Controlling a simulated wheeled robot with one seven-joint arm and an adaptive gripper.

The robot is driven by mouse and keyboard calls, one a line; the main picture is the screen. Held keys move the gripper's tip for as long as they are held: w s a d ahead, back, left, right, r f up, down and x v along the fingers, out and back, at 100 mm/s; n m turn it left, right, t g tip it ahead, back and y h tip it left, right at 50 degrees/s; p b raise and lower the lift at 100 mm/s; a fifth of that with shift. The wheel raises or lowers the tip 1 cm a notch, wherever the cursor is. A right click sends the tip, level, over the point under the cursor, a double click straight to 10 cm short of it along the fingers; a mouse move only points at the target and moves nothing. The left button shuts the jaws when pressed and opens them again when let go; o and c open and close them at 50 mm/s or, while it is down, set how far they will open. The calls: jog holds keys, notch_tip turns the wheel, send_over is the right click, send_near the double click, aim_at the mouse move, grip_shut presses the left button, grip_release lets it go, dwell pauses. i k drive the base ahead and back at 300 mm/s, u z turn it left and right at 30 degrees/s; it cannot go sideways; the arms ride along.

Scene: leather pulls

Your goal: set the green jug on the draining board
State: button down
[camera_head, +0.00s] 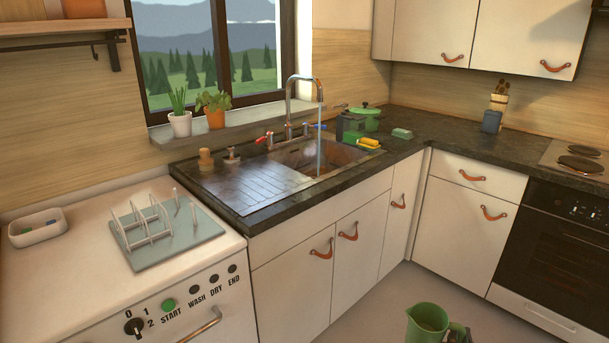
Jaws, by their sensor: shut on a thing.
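The green jug (424,324) is at the bottom edge of the head view, low in front of the white cupboards, with its open top showing. Its lower part is cut off by the frame. My gripper (456,334) is at the jug's right side and shut on it; only a dark part of the gripper shows, and the fingertips are hard to make out. The draining board (258,184) is the ribbed metal surface left of the sink basin (330,157), far behind and left of the jug. Its ribbed middle is bare.
Two small stopper-like items stand at the draining board's back edge (206,160). The tap (290,105) runs a stream into the basin. A dish rack (155,228) stands on the white appliance at left. A green pot (365,119) and sponges sit right of the sink.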

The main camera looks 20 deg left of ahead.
aim_at(257, 178)
jog(key=u, duration=0.25)
jog(key=i, duration=0.45)
jog(key=u, duration=0.45)
